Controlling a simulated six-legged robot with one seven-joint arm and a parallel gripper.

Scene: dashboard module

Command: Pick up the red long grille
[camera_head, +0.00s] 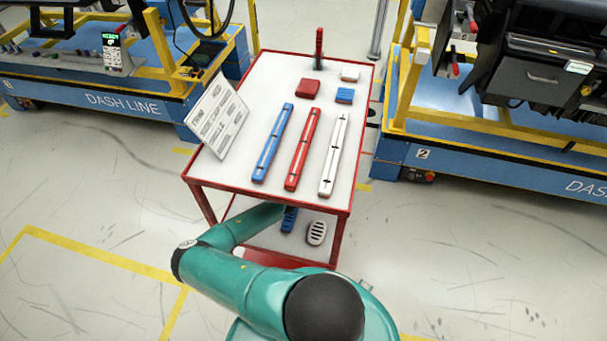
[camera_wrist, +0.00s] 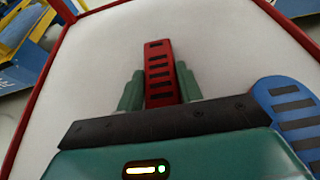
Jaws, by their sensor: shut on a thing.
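The red long grille (camera_wrist: 160,62), a bar with a row of black slots, shows in the wrist view. My gripper (camera_wrist: 160,85) is shut on it, with one green finger against each long side. The grille's near end is hidden behind my gripper's dark front bar. Pale shelf surface surrounds it; I cannot tell whether it is lifted clear. In the head view, my arm reaches under the table top to the lower shelf, and the red long grille and my gripper are hidden there.
A blue rounded grille (camera_wrist: 288,105) lies close right of my gripper. A white oval grille (camera_head: 316,233) is on the lower shelf. The red-framed table top (camera_head: 235,172) above holds blue (camera_head: 273,143), red (camera_head: 303,149) and white (camera_head: 334,154) strips. A sign (camera_head: 215,115) stands at its left.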

